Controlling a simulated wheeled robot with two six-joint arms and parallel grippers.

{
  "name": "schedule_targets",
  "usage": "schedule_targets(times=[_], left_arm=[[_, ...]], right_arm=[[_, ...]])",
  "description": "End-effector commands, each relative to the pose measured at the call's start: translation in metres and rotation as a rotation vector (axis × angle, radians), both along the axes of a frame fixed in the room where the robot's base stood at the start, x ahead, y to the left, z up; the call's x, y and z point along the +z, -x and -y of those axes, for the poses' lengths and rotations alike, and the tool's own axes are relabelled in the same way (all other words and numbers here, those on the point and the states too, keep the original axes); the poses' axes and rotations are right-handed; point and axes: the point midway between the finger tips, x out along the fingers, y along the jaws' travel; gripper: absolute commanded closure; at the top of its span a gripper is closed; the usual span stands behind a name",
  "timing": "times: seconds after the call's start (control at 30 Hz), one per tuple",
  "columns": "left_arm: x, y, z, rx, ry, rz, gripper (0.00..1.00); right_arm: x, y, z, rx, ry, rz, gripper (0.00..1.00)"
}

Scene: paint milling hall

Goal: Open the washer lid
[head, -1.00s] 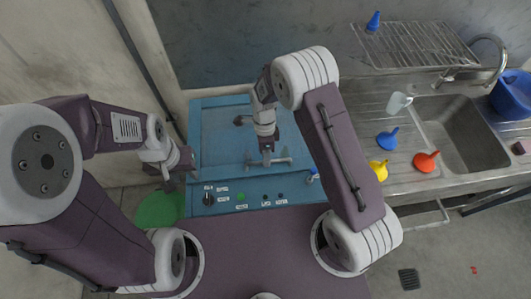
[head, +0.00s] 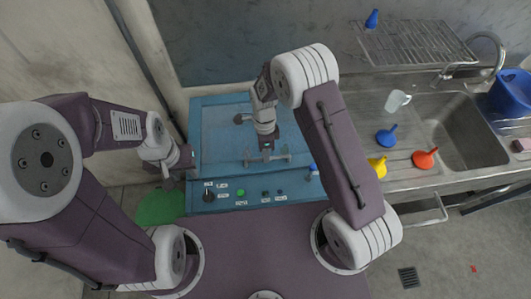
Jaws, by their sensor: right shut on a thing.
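The washer is a blue box with a flat blue lid (head: 222,130) on top, which looks closed. A bar handle (head: 282,157) runs along the lid's near edge. My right gripper (head: 267,157) comes down over the middle of this handle and is shut on it. The arm hides part of the lid's right side. The washer's front panel (head: 225,198) has a black knob, a green button and small labels. My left gripper (head: 172,180) hangs apart from the washer, just off its front left corner. Its fingers are too small to read.
A green round thing (head: 160,207) lies low at the left, below my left gripper. At the right is a steel sink (head: 452,130) with blue, yellow and red funnels, a white mug (head: 397,101) and a blue bucket (head: 512,93). Walls close the left and back.

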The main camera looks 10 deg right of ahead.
Motion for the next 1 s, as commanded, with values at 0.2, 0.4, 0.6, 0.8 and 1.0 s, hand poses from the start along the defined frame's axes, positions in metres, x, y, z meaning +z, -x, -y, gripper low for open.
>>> schedule_targets(times=[0.2,0.4,0.6,0.8,1.0], left_arm=[[-0.0002,0.0,0.0,0.0,0.0,0.0,0.64],[-0.0002,0.0,0.0,0.0,0.0,0.0,0.64],[-0.0002,0.0,0.0,0.0,0.0,0.0,0.64],[-0.0002,0.0,0.0,0.0,0.0,0.0,0.64],[0.0053,0.0,0.0,0.0,0.0,0.0,0.64]], right_arm=[[-0.0007,0.0007,0.0003,0.0,0.001,-0.002,1.0],[-0.0007,0.0009,0.0003,0.0,0.001,-0.003,1.0],[-0.0007,0.001,0.0004,0.0,0.001,-0.003,1.0],[-0.0007,0.001,0.0004,0.0,0.001,-0.003,1.0],[0.007,-0.0006,0.0003,0.0,0.001,-0.002,1.0]])
